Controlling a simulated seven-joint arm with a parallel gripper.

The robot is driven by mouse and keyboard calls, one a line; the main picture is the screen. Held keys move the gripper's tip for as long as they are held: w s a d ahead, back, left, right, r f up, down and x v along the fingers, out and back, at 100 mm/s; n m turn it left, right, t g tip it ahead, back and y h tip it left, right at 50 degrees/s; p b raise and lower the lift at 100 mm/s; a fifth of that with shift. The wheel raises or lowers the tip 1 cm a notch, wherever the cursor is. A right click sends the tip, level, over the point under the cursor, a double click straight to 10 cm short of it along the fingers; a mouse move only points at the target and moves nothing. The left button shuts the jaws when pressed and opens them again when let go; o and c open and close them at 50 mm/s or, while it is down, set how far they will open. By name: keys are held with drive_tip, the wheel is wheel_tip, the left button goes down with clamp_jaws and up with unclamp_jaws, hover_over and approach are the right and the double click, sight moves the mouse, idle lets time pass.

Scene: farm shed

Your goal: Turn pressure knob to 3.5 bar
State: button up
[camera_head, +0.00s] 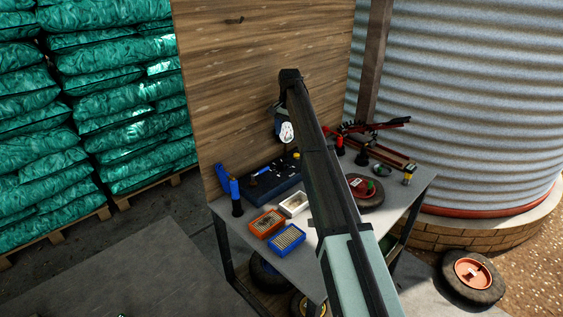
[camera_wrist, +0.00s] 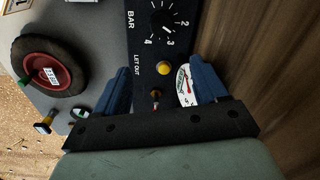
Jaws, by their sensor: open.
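The black pressure knob (camera_wrist: 162,22) sits on a dark panel (camera_wrist: 146,60) at the top of the wrist view, beside the numbers 2, 3 and 4 and the word BAR. Its white mark seems to point near 3. A white gauge face (camera_wrist: 185,85) shows between the fingers, partly cut off by the right finger. Its reading is too small to tell. My gripper (camera_wrist: 160,67) is open and empty, with its two blue fingers apart over the panel's lower part. The knob lies beyond the fingertips. In the head view my arm hides part of the bench.
Also on the panel are a yellow button (camera_wrist: 164,68) and a LET OUT label. A red-hubbed wheel (camera_wrist: 48,72) lies left of it. The bench (camera_head: 333,222) also carries an orange box (camera_head: 266,223), a blue box (camera_head: 287,238) and a white tray (camera_head: 294,205). A wooden wall (camera_head: 240,80) stands behind.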

sight(281, 162)
drive_tip(key=shift+g, duration=0.3)
drive_tip(key=f, duration=0.4)
drive_tip(key=a+f, duration=0.1)
drive_tip(key=f, duration=0.3)
drive_tip(key=s+a+f, duration=0.1)
drive_tip(key=f, duration=0.4)
drive_tip(key=shift+s+a, duration=0.1)
drive_tip(key=c, duration=1)
drive_tip(key=shift+c, duration=0.3)
